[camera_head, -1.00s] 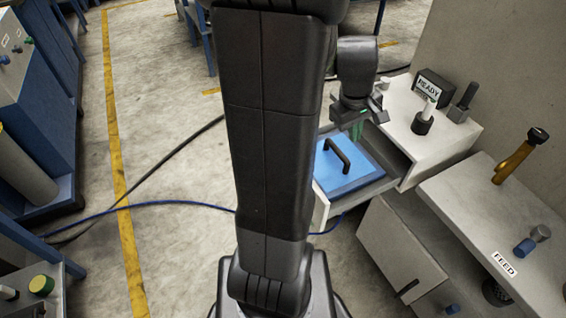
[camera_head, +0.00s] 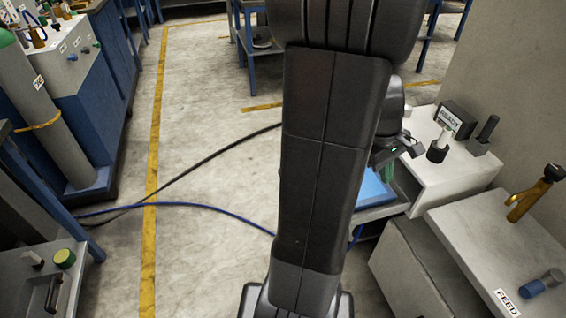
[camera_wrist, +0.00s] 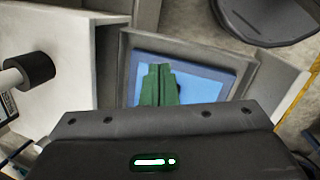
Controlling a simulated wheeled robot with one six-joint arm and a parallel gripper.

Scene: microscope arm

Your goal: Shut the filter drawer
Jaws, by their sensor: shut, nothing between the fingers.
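The filter drawer (camera_head: 382,212) is a grey tray with a blue panel (camera_head: 372,188) inside. It stands out from the white housing (camera_head: 452,165), and my arm hides its left part and the black handle in the head view. In the wrist view the drawer (camera_wrist: 195,42) lies below my gripper, with the blue panel (camera_wrist: 215,80) behind the fingers. My gripper (camera_wrist: 160,70) has green fingers, shut together and empty, over the drawer area. It also shows in the head view (camera_head: 387,177), beside the housing. I cannot tell whether the fingertips touch anything.
A READY sign (camera_head: 453,119) and black-and-white knob (camera_head: 439,145) stand on the housing. A bench with a FEED label (camera_head: 507,302) and a brass-coloured tool (camera_head: 533,193) is at the right. A blue hose (camera_head: 190,206) crosses the floor, which is mostly open at left.

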